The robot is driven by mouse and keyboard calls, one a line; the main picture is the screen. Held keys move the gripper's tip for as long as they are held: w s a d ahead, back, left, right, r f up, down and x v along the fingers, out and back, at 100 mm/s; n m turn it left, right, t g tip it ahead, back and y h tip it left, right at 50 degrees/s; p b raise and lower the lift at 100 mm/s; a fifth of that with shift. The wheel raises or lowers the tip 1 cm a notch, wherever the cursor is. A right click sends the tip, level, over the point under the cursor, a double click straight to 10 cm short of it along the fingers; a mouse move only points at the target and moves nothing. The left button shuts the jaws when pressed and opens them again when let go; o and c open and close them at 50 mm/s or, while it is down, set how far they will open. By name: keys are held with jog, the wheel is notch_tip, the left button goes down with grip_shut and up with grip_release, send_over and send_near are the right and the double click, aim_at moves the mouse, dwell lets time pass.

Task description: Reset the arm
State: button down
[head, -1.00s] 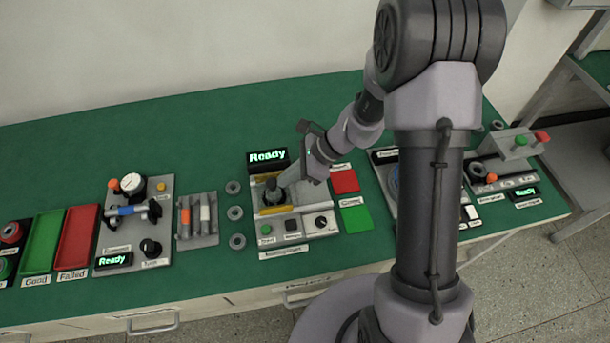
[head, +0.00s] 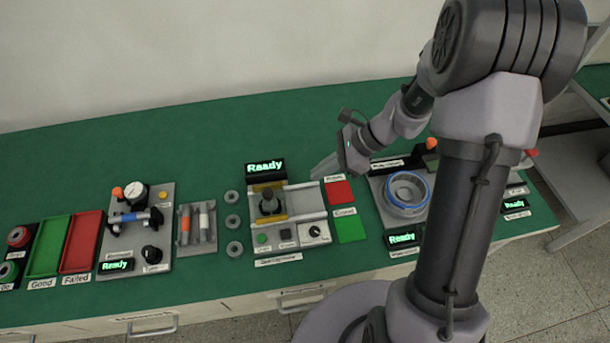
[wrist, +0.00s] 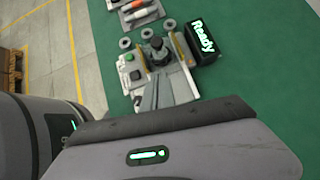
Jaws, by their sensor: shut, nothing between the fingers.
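My gripper (head: 324,171) is shut and empty. In the head view it hangs above the bench, just right of the "Ready" display (head: 265,167) of the middle station and over the right end of that station (head: 285,239). In the wrist view the shut fingers (wrist: 160,92) point at the same station, whose dark round knob-like part (wrist: 156,46) stands between yellow jaws. That part also shows in the head view (head: 269,202), apart from the gripper. My arm bends in from the right.
Right of the middle station lie a red pad (head: 339,191) and a green pad (head: 350,228). Further right is a station with a blue-ringed bowl (head: 407,190), partly beside my arm. Several grey rings (head: 233,222) lie left. The bench's back strip (head: 200,130) is clear.

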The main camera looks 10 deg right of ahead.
jog(key=s+a+r+n+t+h+b, duration=0.1)
jog(key=s+r+n+t+h+b, duration=0.1)
jog(key=s+r+n, duration=0.5)
jog(key=s+a+r+n+t+h+b, duration=0.1)
jog(key=s+r+n+t+h+b, duration=0.1)
jog(key=s+r+n+h+b, duration=0.2)
jog(key=s+r+n+b, duration=0.1)
jog(key=s+r+n, duration=0.2)
jog(key=s, duration=0.4)
jog(key=shift+s+n+t, duration=0.2)
jog(key=shift+n+t, duration=0.1)
jog(key=shift+n, duration=0.4)
dwell(0.6)
